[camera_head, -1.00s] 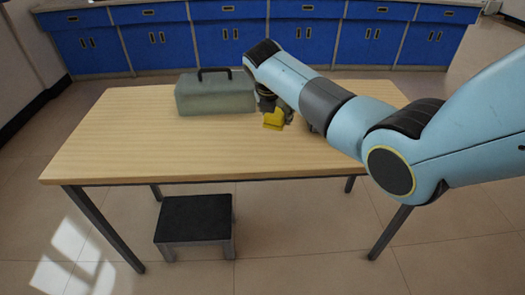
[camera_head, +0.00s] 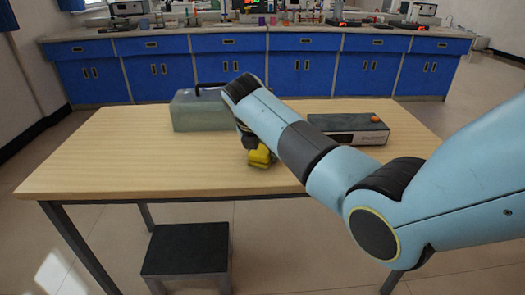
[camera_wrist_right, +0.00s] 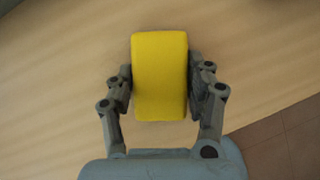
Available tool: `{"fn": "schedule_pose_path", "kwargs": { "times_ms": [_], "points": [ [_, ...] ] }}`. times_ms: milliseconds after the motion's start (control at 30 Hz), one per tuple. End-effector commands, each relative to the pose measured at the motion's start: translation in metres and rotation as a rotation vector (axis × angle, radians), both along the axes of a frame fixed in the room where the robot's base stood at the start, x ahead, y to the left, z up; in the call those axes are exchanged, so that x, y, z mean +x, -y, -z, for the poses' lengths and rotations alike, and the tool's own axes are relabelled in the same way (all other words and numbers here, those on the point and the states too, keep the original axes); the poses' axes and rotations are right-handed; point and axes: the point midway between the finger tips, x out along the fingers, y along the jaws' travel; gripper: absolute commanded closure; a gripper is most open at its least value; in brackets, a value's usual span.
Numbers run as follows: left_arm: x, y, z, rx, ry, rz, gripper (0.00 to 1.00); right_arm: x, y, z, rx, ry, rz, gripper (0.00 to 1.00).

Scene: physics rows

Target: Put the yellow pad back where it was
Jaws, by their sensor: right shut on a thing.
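The yellow pad (camera_head: 262,157) is a small yellow block over the wooden table (camera_head: 110,160), in front of the grey-green toolbox. My right gripper (camera_wrist_right: 160,80) is shut on the pad, with one finger on each long side in the right wrist view; the pad (camera_wrist_right: 160,95) fills the space between them. In the head view the right gripper (camera_head: 256,150) is partly hidden behind my own wrist. I cannot tell whether the pad touches the table top. My left gripper does not show.
A grey-green toolbox (camera_head: 198,112) with a dark handle stands at the table's back left. A dark flat device (camera_head: 350,131) with an orange knob lies at the back right. A black stool (camera_head: 187,248) stands below the front edge. The table's left part is clear.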

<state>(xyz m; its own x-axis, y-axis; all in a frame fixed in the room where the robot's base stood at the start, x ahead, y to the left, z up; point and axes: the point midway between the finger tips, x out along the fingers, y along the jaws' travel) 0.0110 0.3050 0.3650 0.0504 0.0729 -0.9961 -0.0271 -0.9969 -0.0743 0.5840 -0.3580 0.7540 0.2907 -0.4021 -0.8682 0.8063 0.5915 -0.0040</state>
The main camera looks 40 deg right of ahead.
Motion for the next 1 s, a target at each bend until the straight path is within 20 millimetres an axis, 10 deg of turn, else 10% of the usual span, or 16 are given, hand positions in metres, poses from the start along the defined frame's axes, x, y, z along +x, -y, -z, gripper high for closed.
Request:
{"fn": "schedule_pose_path", "kwargs": {
  "times_ms": [300, 333, 500, 1000],
  "points": [
    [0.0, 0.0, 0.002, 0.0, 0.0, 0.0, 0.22, 0.0, 0.0, 0.003, 0.0, 0.001, -0.001, 0.78],
    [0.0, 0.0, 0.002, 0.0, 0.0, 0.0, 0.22, 0.0, 0.0, 0.003, 0.0, 0.001, -0.001, 0.45],
    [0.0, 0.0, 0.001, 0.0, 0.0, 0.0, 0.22, 0.0, 0.0, 0.002, 0.0, 0.001, -0.001, 0.23],
    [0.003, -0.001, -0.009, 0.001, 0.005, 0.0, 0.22, -0.007, -0.012, -0.026, 0.002, 0.004, -0.002, 0.23]
  ]
}}
